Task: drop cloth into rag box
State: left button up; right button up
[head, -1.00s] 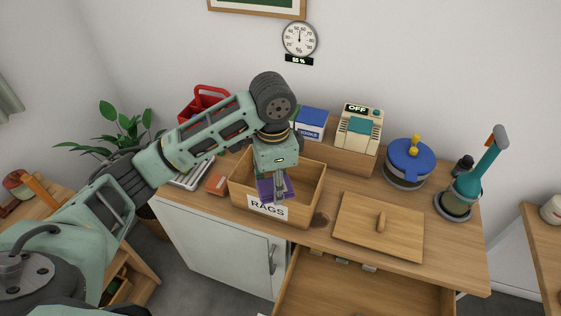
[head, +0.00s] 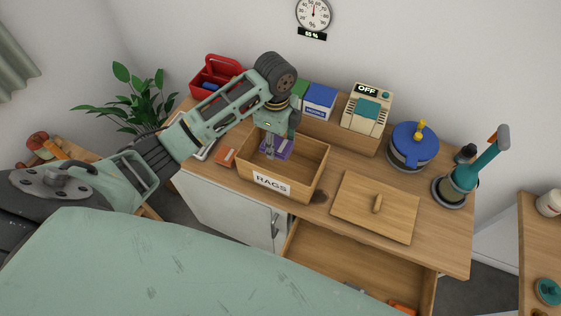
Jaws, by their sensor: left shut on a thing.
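The rag box (head: 289,189) is an open wooden box with a RAGS label, standing on the wooden counter. The cloth (head: 282,149) is a small purple piece. My left gripper (head: 270,153) comes down over the left back part of the box opening and is shut on the cloth. The cloth hangs at the gripper's tips within the outline of the box opening; how deep it is cannot be told. Part of the cloth is hidden behind the gripper. My right gripper is not in view.
A flat wooden lid (head: 374,206) with a handle lies right of the box. A blue-lidded pot (head: 413,147) and a teal tool in a holder (head: 470,178) stand further right. A machine marked OFF (head: 367,108) is behind. An open drawer (head: 360,267) juts out below the counter.

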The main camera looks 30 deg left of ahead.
pick_arm(q)
jog(key=shift+w+f, duration=0.1)
jog(key=shift+f, duration=0.9)
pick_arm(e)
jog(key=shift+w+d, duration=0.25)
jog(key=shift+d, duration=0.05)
pick_arm(q)
jog(key=o, duration=1.1)
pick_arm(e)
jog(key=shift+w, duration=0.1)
